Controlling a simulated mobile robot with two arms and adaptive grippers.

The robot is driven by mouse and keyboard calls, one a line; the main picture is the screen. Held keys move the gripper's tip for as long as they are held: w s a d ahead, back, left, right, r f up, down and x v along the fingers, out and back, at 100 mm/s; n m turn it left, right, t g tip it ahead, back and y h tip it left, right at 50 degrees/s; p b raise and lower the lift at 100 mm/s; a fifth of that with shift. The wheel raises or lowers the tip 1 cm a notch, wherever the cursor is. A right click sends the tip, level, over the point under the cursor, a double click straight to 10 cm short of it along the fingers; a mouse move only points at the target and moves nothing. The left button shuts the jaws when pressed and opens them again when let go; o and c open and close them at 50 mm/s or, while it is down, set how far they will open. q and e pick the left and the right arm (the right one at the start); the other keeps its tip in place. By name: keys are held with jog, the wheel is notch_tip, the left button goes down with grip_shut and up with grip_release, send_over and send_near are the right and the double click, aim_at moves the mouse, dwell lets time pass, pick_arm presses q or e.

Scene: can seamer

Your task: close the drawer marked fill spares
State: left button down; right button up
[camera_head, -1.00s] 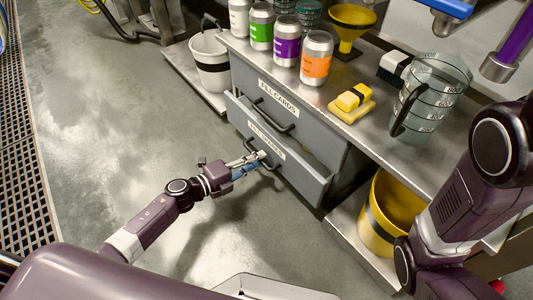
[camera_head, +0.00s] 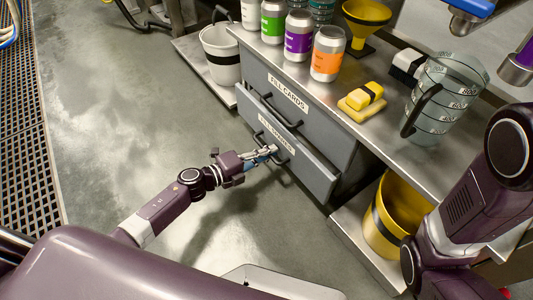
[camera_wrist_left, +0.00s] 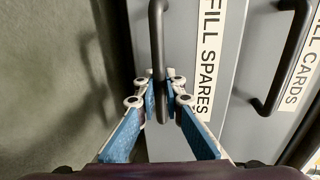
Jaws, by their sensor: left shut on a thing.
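The drawer marked fill spares (camera_head: 297,167) is the lower grey drawer under the counter. Its front stands a little out from the drawer above, so it is partly open. In the left wrist view its label (camera_wrist_left: 208,60) runs beside a dark bar handle (camera_wrist_left: 156,35). My left gripper (camera_head: 271,151) is at this handle in the head view. In the left wrist view its fingers (camera_wrist_left: 160,92) are shut around the handle from both sides. My right arm shows at the right of the head view, but its gripper is out of view.
The fill cards drawer (camera_head: 315,121) above looks shut. A white bucket (camera_head: 221,67) and a yellow bin (camera_head: 391,215) flank the drawers. The floor at left is clear.

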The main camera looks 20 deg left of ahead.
pick_arm(q)
jog(key=shift+r+x, duration=0.2)
jog(key=shift+x, duration=0.65)
jog(key=shift+r+x, duration=0.15)
jog(key=shift+x, duration=0.75)
jog(key=shift+w, duration=0.1)
jog(key=c, duration=2.3)
grip_release()
jog(key=shift+d, duration=0.1)
jog(key=v, duration=1.2)
jog(key=shift+f, duration=0.1)
